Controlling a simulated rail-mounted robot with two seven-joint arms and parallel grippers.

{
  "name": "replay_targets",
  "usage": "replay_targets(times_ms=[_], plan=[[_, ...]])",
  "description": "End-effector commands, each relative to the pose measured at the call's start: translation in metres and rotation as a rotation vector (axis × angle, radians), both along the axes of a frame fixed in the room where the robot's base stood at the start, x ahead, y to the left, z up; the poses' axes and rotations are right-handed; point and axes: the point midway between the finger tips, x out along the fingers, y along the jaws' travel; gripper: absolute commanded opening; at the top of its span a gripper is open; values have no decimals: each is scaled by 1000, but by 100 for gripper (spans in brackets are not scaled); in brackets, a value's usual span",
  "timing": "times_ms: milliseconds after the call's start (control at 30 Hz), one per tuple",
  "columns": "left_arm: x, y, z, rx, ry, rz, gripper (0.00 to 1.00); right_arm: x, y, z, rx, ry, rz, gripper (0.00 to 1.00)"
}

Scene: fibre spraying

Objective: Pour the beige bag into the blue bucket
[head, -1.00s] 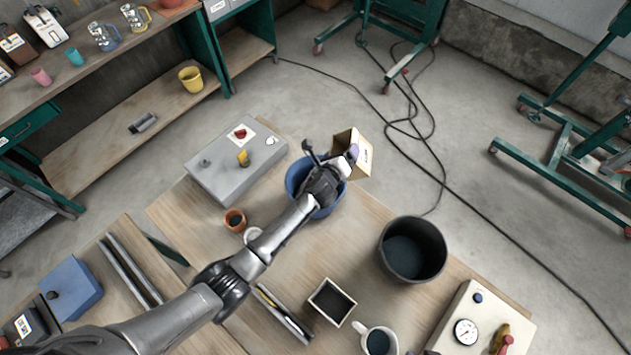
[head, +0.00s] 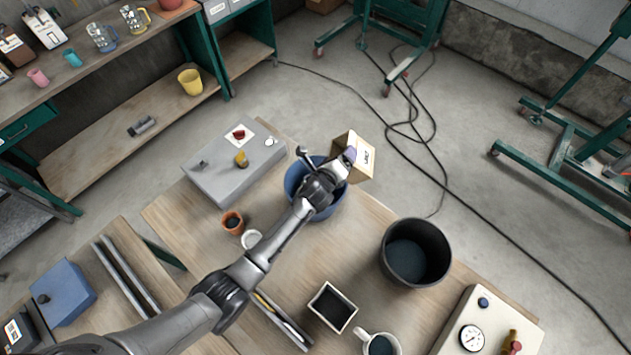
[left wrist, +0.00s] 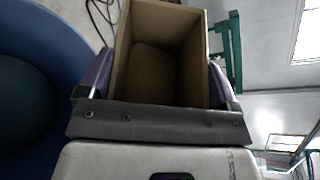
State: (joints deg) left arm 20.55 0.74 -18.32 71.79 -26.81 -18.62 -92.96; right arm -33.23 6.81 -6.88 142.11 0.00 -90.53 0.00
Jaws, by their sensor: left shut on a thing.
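The beige bag (head: 364,160), box-shaped with a printed label, is at the far edge of the table in the head view. My left gripper (head: 349,156) is shut on it. In the left wrist view the purple finger pads grip the bag (left wrist: 160,60) from both sides. Its open mouth shows brown inner walls, and I see no loose contents there. The blue bucket (head: 294,178) stands under my left wrist, partly hidden by it. The bag is beside and beyond its rim. The bucket (left wrist: 35,90) also fills the left of the wrist view. My right gripper is not in view.
A grey control box (head: 222,185) stands left of the bucket. A black bucket (head: 416,235), a small dark square container (head: 332,307), a white mug (head: 380,343) and a gauge box (head: 450,335) are nearer. An orange pot (head: 232,222) is close to my forearm.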

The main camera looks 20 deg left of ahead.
Motion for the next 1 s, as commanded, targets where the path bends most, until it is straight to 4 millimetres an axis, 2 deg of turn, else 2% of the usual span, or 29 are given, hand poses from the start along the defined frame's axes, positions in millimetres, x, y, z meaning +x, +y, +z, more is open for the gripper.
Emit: replay_targets(times_ms=[1000], plan=[[0,3,-9,-138,-30,-1,17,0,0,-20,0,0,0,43]])
